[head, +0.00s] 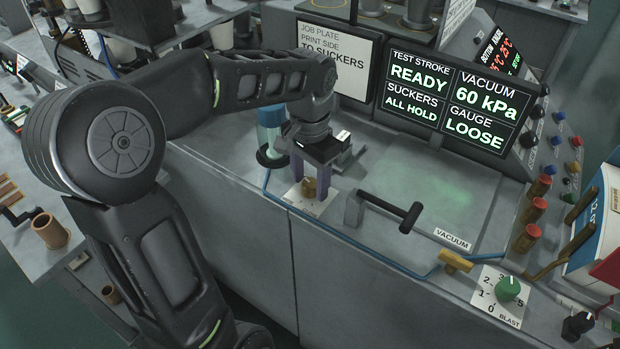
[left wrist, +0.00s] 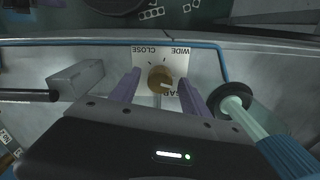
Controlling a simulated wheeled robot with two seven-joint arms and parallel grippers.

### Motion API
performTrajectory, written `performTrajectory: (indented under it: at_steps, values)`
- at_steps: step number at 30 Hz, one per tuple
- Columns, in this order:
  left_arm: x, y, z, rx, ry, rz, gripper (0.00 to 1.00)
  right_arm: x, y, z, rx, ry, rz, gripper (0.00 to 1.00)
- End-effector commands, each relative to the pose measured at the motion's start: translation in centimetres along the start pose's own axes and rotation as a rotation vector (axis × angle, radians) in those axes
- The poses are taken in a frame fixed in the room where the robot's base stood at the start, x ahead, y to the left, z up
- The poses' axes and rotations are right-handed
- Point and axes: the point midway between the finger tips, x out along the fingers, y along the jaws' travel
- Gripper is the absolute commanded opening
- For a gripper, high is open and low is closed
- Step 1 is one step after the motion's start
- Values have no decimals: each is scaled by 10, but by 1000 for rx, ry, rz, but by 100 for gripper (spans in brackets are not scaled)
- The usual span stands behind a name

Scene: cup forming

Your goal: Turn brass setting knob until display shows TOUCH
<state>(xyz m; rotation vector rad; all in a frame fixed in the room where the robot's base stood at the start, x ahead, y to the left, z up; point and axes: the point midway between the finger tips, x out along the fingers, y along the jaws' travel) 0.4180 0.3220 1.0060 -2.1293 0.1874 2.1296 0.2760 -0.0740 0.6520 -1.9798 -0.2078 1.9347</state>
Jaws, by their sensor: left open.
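The brass setting knob (head: 309,187) stands on a small white plate on the grey bench top. In the left wrist view the brass knob (left wrist: 158,80) has a pale pointer mark, and its plate (left wrist: 150,60) reads CLOSE and WIDE upside down. The display (head: 460,98) shows GAUGE LOOSE, with READY, ALL HOLD and 60 kPa. My left gripper (head: 311,184) is open, its purple fingers on either side of the knob. In the left wrist view, gaps show between the fingers and the knob. My right gripper is not in view.
A black-handled lever (head: 395,212) on a grey block stands right of the knob. A blue hose (head: 345,238) runs along the front edge. A green BLAST knob (head: 507,289) is at the lower right.

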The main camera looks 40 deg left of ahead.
Motion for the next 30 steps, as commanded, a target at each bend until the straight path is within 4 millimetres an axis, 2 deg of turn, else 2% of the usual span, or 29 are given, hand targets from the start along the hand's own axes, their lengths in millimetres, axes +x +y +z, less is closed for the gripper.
performTrajectory:
  at_steps: [5, 18, 30]
  values:
    - [-9, 0, -1, -1, 3, -2, 54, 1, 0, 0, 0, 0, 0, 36]
    - [-73, 0, -1, 1, 2, -1, 54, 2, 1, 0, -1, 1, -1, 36]
    - [-78, 0, 0, 0, 0, 0, 54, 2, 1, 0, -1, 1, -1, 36]
